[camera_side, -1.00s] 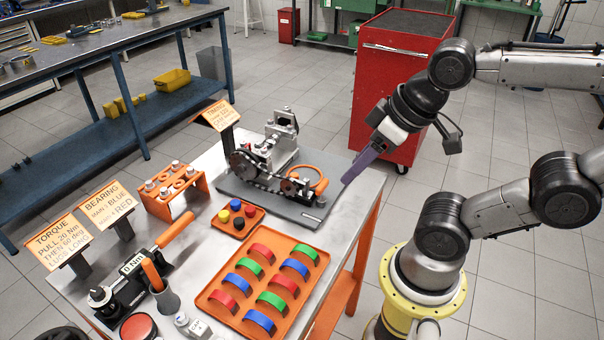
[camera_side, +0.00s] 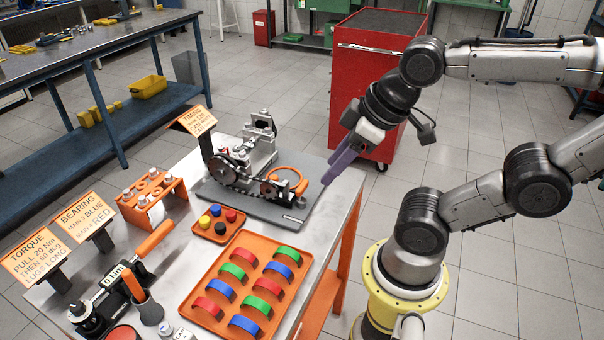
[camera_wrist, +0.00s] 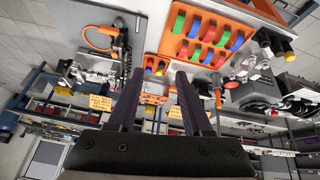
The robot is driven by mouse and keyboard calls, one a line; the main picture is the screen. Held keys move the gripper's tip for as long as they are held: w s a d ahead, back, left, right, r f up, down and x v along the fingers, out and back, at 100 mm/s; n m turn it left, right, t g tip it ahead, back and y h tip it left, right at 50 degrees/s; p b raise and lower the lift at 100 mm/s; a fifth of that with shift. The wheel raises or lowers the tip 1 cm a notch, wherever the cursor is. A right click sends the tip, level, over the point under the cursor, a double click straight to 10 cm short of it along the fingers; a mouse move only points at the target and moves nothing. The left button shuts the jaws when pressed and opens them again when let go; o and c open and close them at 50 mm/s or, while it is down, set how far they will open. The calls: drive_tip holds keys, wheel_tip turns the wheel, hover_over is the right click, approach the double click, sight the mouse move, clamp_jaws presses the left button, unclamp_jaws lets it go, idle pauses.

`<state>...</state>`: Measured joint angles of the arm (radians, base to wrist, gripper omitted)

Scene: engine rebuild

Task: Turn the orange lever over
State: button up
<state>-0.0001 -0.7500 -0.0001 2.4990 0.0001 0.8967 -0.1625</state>
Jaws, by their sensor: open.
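The orange lever (camera_side: 299,184), a curved orange piece, sits at the right end of the grey engine rig (camera_side: 240,165). In the wrist view the lever (camera_wrist: 88,40) lies upper left of my left finger. My gripper (camera_side: 327,180) is to the right of the lever in the side view, slanting down towards it and apart from it. In the wrist view my gripper (camera_wrist: 159,72) has its two dark fingers spread with nothing between them. In the side view the fingers partly overlap.
The rig stands on a grey plate (camera_side: 290,222) on the metal bench. An orange tray (camera_side: 215,325) of coloured bearing shells and a small tray of coloured caps are in front. An orange rack (camera_side: 150,198) and signs stand left. A red cabinet (camera_side: 350,85) is behind.

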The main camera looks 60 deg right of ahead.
drive_tip(key=w+r+n, duration=0.2)
drive_tip(key=w+n, duration=0.2)
drive_tip(key=n, duration=0.4)
drive_tip(key=n+g, duration=0.6)
drive_tip(key=n, duration=0.2)
hover_over(302, 185)
drive_tip(key=f, duration=1.4)
drive_tip(key=shift+w+a+f, duration=0.1)
drive_tip(key=shift+w+f, duration=0.1)
drive_tip(key=shift+f, duration=0.15)
drive_tip(key=shift+s+d+f, duration=0.15)
drive_tip(key=shift+d+f, duration=0.1)
drive_tip(key=shift+f, duration=3.2)
drive_tip(key=shift+r, duration=0.1)
clamp_jaws()
